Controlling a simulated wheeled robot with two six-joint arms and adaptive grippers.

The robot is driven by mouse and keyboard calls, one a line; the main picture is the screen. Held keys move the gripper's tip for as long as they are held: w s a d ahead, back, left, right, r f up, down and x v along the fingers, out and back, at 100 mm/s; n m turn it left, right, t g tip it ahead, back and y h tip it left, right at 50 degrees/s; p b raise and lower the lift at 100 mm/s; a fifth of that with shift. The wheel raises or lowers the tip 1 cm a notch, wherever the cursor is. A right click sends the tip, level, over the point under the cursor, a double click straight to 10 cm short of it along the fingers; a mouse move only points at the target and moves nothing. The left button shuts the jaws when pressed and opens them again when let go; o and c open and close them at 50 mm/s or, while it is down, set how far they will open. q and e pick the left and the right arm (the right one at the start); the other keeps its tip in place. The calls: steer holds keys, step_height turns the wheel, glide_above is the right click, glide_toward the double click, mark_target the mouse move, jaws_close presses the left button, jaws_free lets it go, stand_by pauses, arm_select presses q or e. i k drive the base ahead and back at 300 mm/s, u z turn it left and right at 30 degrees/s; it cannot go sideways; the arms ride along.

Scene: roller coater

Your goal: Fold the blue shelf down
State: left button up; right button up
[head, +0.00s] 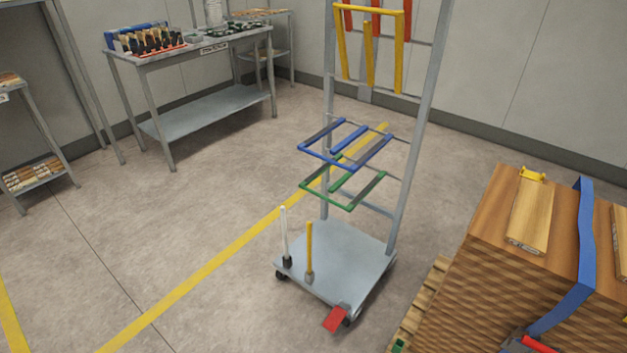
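The blue shelf (328,162) is an open frame of blue bars on a grey upright rack (416,130). It sticks out roughly level from the rack's posts, just above the green shelf (350,206), which also lies about level. A yellow shelf (342,55) stands folded up against the posts higher on the rack, with red bars (406,20) of another shelf above it, partly cut off by the top edge. Neither of my grippers shows in the head view.
The rack's wheeled base (335,260) carries a white rod (284,235), a yellow rod (309,250) and a red pedal (336,319). A strapped wood stack (480,260) stands close at the right. A workbench (205,110) stands back left. Floor left of the rack is clear.

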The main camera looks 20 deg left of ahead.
mark_target(359, 163)
steer(key=z, duration=0.9)
steer(key=i, duration=0.8)
steer(key=z, duration=0.1)
